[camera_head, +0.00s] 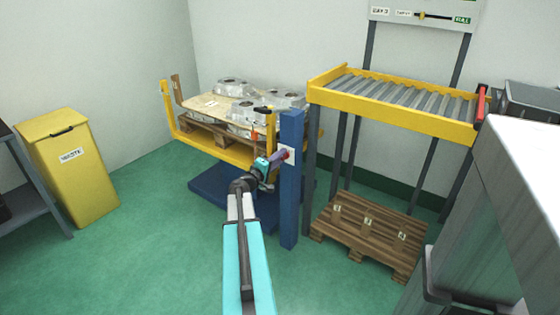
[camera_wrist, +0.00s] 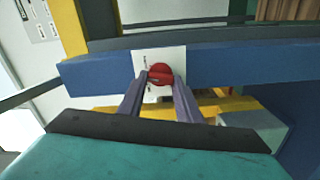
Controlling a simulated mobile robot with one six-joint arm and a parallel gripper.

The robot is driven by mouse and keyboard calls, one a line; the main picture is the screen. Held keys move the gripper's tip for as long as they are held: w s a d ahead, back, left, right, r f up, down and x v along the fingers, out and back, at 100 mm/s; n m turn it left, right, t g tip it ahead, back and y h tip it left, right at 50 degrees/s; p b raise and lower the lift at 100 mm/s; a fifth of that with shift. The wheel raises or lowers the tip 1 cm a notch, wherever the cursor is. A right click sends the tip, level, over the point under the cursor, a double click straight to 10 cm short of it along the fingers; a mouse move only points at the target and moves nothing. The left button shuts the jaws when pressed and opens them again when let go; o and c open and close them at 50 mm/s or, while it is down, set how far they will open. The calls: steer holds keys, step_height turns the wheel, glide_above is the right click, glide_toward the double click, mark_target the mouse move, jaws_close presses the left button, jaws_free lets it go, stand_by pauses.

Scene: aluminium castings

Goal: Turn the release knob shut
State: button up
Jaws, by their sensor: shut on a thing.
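The release knob (camera_wrist: 160,74) is red and round, on a white plate (camera_wrist: 145,60) fixed to a blue post. In the head view the knob is mostly hidden by my gripper, with a bit of red showing at the white plate (camera_head: 291,155) on the blue post (camera_head: 290,200). My gripper (camera_wrist: 160,82) has its two purple-grey fingers on either side of the knob, shut on it. In the head view my gripper (camera_head: 279,158) reaches the post from the left. Small marks on the plate are too small to read.
A yellow-framed lift with a pallet of castings (camera_head: 230,88) stands behind the post. A roller conveyor (camera_head: 400,95) is to the right, with a wooden pallet (camera_head: 365,230) below. A yellow waste bin (camera_head: 75,175) stands left. Green floor (camera_head: 140,240) is clear between.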

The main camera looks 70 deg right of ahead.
steer(key=n, duration=0.4)
steer(key=n+p, duration=0.1)
steer(key=n, duration=0.2)
steer(key=n+p, duration=0.1)
steer(key=n, duration=0.3)
steer(key=shift+f+n, duration=0.3)
stand_by(0.4)
steer(key=o, duration=1)
steer(key=shift+o, duration=0.2)
steer(key=shift+a, duration=0.15)
steer(key=p+v, duration=0.1)
steer(key=v, duration=1.2)
steer(key=shift+a, duration=0.3)
